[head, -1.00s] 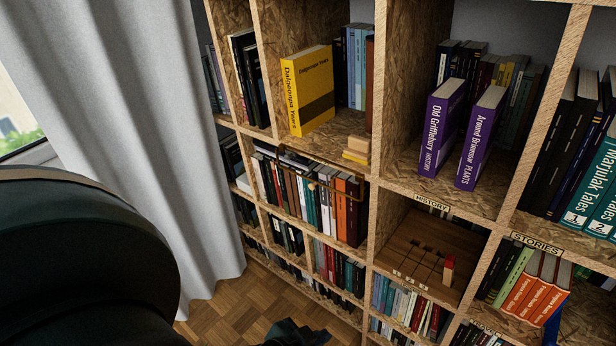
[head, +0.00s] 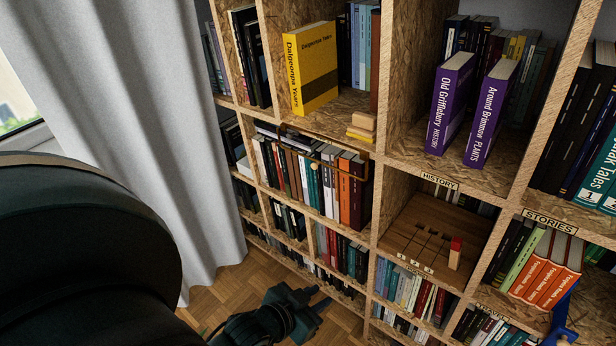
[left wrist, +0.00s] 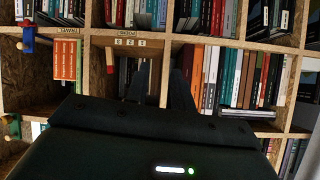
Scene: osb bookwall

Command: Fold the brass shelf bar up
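The brass shelf bar (head: 342,173) is a thin bar running across the front of a row of books in the middle compartment of the bookwall. It lies near the upper part of the books, and a small round knob (head: 314,166) shows on or beside it. My left gripper (head: 322,298) is low in the head view, below and apart from the bar, over the floor. In the left wrist view its two dark fingers (left wrist: 160,85) stand apart with nothing between them. I cannot make out the bar in the left wrist view. My right gripper is not in view.
The OSB bookwall (head: 378,185) fills the right side. A yellow book (head: 311,70) and stacked blocks (head: 362,127) stand above the bar. A slotted wooden board (head: 420,237) is to its right. A grey curtain (head: 160,130) hangs left; parquet floor (head: 240,290) is open below.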

